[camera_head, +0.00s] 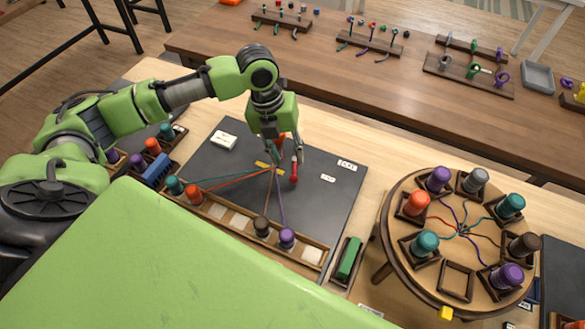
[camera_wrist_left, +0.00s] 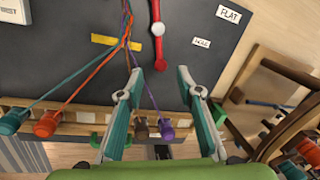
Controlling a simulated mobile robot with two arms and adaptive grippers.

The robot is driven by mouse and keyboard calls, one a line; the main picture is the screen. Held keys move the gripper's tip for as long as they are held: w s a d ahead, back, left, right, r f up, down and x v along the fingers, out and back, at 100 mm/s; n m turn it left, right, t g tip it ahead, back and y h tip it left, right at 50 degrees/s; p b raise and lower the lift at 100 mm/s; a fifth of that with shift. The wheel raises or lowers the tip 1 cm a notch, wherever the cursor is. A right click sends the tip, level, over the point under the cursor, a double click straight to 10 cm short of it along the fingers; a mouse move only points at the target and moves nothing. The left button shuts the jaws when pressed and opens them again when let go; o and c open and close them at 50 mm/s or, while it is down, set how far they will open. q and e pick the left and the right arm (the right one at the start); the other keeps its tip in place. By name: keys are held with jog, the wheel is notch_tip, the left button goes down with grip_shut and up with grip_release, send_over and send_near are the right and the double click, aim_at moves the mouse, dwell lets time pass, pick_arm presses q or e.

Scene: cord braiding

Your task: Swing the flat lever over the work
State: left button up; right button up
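The flat lever, a red bar with a white pivot (camera_wrist_left: 158,29), lies on the dark board beside the gathered cords; its red end (camera_head: 294,172) shows in the head view. A "FLAT" label (camera_wrist_left: 229,14) is to its right. The work is teal, orange and purple cords (camera_wrist_left: 125,25) meeting by a yellow strip (camera_wrist_left: 117,42). My left gripper (camera_head: 286,156) is over the board by the lever. In the wrist view its fingers (camera_wrist_left: 160,75) are spread with nothing gripped between them, and the lever lies just beyond the tips. My right gripper is not in view.
A wooden rack (camera_head: 230,216) along the board's near edge holds teal, orange, brown and purple bobbins. A round stand (camera_head: 400,260) with several bobbins is at right. A green block (camera_head: 348,260) lies between.

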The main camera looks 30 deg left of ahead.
aim_at(294, 174)
pick_arm(q)
jog(key=f, duration=0.2)
jog(key=d+f, duration=0.1)
jog(key=f, duration=0.4)
jog(key=shift+w+d+p, duration=0.15)
jog(key=shift+w+p, duration=0.15)
jog(key=shift+p, duration=0.05)
grip_shut()
